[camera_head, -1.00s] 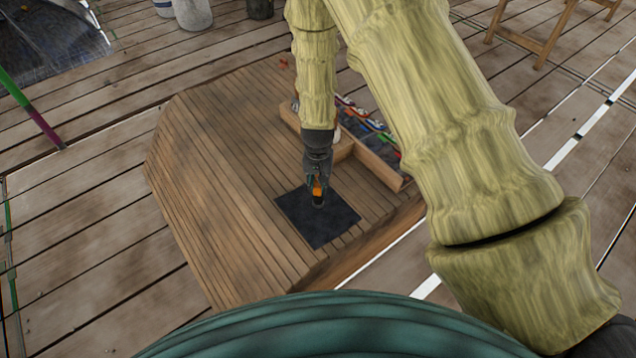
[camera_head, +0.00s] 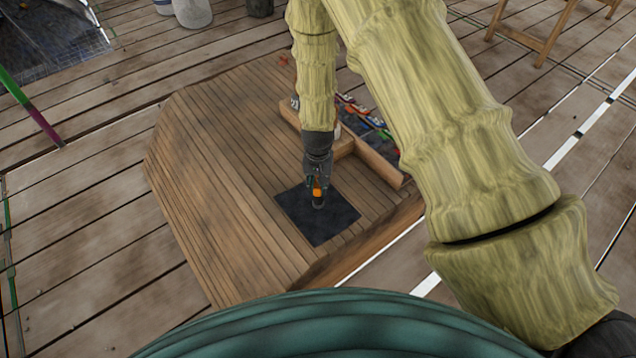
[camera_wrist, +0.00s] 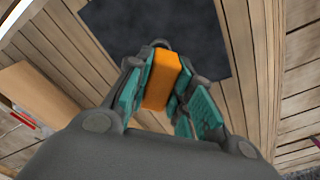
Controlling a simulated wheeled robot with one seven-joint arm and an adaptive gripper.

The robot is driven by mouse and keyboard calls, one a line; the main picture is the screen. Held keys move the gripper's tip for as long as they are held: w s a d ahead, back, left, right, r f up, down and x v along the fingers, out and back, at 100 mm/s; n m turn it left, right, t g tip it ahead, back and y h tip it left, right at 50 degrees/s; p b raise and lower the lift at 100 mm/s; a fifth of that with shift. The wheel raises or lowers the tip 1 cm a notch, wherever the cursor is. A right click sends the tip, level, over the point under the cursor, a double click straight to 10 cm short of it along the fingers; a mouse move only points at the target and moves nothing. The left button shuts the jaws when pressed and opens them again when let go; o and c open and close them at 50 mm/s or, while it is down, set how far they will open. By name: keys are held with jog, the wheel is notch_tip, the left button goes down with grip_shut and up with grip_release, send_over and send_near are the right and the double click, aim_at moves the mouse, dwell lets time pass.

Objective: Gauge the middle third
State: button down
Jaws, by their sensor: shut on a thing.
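My gripper (camera_head: 317,181) is over a dark square mat (camera_head: 295,215) on the slatted wooden table. It is shut on an orange block-like tool (camera_head: 317,193). In the wrist view the orange tool (camera_wrist: 161,80) sits between the two teal finger pads of my gripper (camera_wrist: 158,85), with a dark round end beyond it over the mat (camera_wrist: 200,25). In the head view a dark tip shows below the orange part, above or on the mat; I cannot tell whether it touches. No marked middle third can be made out.
A wooden tray (camera_head: 378,165) with several coloured items lies behind and right of the mat, partly hidden by my arm. The table's left half (camera_head: 215,170) is clear. A green and purple pole (camera_head: 30,108) stands at the left. Pale buckets (camera_head: 192,12) stand at the back.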

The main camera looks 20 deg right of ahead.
jog(key=shift+f, duration=0.75)
dwell(2.1)
jog(key=shift+r, duration=0.15)
jog(key=shift+r+p, duration=2)
jog(key=shift+r, duration=0.4)
jog(key=shift+f, duration=0.25)
jog(key=shift+f+b, duration=0.95)
jog(key=shift+f, duration=1.15)
jog(key=c, duration=1.2)
grip_release()
